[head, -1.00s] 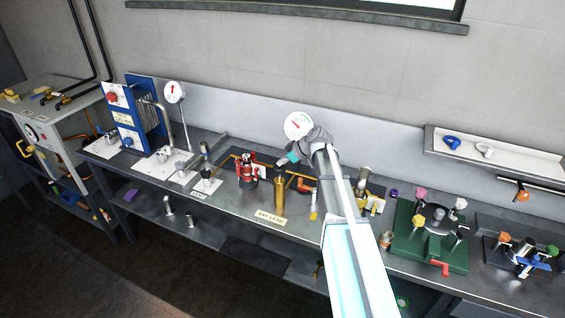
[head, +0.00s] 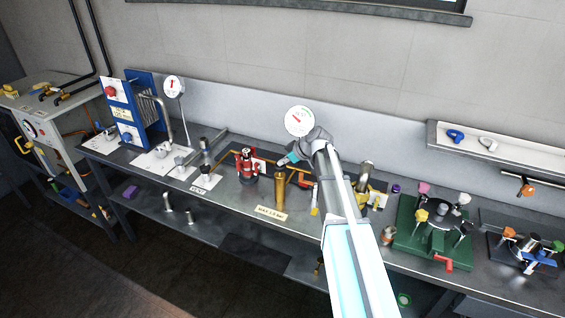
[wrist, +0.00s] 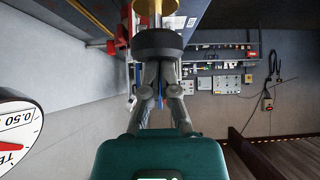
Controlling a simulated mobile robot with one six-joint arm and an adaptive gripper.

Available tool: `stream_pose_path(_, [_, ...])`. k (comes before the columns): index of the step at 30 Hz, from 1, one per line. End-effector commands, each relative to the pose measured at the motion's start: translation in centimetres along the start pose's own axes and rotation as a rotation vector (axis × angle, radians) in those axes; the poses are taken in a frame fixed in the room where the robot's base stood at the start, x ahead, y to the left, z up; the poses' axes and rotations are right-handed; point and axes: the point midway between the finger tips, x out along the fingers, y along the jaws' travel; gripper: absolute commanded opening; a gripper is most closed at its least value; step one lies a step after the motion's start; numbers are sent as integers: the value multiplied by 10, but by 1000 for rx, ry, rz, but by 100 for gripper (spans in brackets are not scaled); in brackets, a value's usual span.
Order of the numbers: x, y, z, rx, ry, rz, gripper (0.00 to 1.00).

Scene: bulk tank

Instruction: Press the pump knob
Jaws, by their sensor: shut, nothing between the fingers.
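The pump is an upright brass cylinder (head: 279,190) on the bench, behind a small label plate. Its round dark knob (wrist: 158,42) shows large in the wrist view, with brass beyond it. In the head view the knob is small and close to my fingers. My gripper (head: 285,163) is at the top of the pump, reaching in from the upper right. In the wrist view my gripper (wrist: 160,72) is shut and empty, its fingertips right at the knob's near side. I cannot tell whether they touch it.
A red device (head: 246,166) stands just left of the pump. A round gauge (head: 299,121) is behind my wrist and also shows at the left of the wrist view (wrist: 14,130). A green fixture (head: 432,232) with coloured knobs stands to the right.

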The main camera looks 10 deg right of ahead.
Motion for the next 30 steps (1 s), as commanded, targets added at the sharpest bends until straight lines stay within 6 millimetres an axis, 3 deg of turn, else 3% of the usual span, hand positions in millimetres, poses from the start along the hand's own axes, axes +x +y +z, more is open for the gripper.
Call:
stream_pose_path(4, [8,0,8,0,-2,-1,0])
stream_pose_path(18, [8,-1,9,-1,-5,-2,0])
stream_pose_path(30, [-3,-2,-3,-2,-3,-2,0])
